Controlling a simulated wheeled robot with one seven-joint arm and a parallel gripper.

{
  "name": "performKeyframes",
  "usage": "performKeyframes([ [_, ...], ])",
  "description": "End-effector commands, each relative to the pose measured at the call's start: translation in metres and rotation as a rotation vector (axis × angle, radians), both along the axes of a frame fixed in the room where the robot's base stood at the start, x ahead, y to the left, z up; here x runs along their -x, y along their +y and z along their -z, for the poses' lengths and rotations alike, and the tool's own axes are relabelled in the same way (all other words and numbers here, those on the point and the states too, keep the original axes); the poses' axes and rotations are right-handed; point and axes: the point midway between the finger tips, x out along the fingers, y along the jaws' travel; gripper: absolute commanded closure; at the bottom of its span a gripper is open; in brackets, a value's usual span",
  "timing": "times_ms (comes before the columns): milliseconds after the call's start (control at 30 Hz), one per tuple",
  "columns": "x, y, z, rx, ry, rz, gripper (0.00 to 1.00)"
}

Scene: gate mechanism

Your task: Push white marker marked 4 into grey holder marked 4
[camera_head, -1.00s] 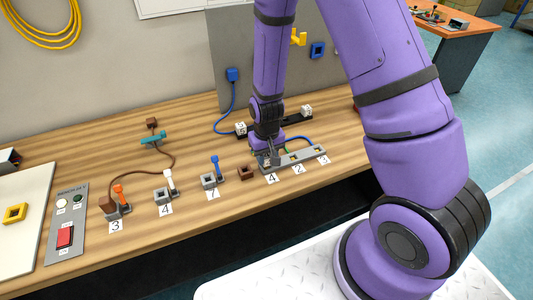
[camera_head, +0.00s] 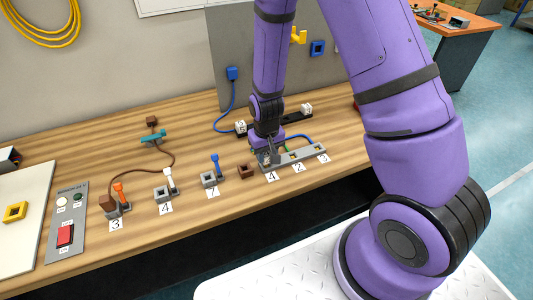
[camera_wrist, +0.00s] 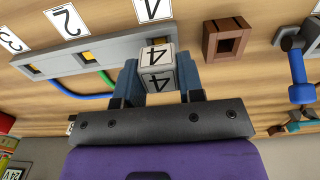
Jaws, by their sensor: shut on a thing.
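The white marker (camera_wrist: 157,66) is a small white block with a black 4 on its faces. In the wrist view my gripper (camera_wrist: 158,80) is shut on it, with a blue-grey finger on each side. The grey holder (camera_wrist: 105,43) is a long bar with square openings and cards 4, 2 and 3 along it; it also shows in the head view (camera_head: 308,154). In the head view my gripper (camera_head: 268,157) is over that end and mostly hides the marker.
A brown square block (camera_head: 245,171) stands left of the holder. Further left are grey sockets with a blue lever (camera_head: 215,165), a white lever (camera_head: 169,180) and an orange lever (camera_head: 120,196). White numbered cubes (camera_head: 241,128) on a black bar and cables lie behind.

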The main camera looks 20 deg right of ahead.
Motion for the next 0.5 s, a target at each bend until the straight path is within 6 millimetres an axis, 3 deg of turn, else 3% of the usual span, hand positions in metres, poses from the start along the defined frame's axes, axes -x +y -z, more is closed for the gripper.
performKeyframes([
  [500, 0.0, -0.0001, 0.0041, 0.0, 0.0, 0.0, 0.89],
])
